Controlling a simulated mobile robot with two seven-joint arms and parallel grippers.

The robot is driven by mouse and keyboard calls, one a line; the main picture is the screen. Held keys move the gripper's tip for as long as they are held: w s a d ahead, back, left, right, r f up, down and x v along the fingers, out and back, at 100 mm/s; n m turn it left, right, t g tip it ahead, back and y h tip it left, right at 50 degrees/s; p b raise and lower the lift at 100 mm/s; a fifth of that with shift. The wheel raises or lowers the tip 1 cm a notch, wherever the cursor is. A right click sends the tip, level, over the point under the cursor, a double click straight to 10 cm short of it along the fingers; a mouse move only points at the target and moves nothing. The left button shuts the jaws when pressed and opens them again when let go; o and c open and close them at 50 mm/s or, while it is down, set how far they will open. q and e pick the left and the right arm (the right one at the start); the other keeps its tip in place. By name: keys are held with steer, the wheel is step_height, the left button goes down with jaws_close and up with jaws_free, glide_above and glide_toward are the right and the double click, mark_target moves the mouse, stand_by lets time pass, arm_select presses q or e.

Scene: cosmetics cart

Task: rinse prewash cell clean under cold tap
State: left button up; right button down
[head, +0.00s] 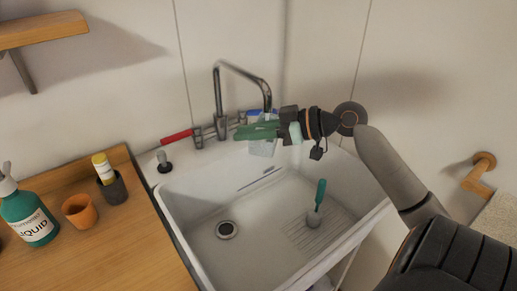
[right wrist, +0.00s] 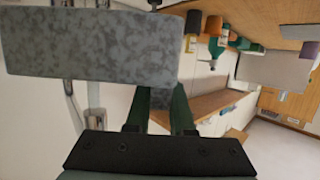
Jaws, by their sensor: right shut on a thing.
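My right gripper (head: 254,131) has green fingers and reaches in from the right over the back of the white sink (head: 187,186). It is shut on the prewash cell (head: 262,148), a pale, see-through-looking piece hanging below the fingers. In the right wrist view the cell (right wrist: 95,45) is a grey, speckled block beyond the fingertips (right wrist: 168,100). The chrome tap (head: 217,92) arches over, its spout end close above the gripper and cell. A red lever (head: 177,136) is at its left. A blue part (head: 256,113) shows behind the gripper, partly hidden. I see no clear water stream. My left gripper is not in view.
A green-handled brush (head: 319,197) stands in a holder on the sink's ribbed right part. The drain (head: 227,229) is clear. On the wooden counter (head: 140,237) are a green liquid bottle (head: 33,217), an orange cup (head: 78,210) and a dark cup (head: 113,190) with a yellow item.

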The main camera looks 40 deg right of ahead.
steer(key=s+a+r+p, duration=0.5)
steer(key=a+r+p, duration=0.1)
steer(key=a+p, duration=0.2)
steer(key=shift+a, duration=0.55)
stand_by(0.6)
steer(key=shift+s, duration=0.1)
stand_by(0.7)
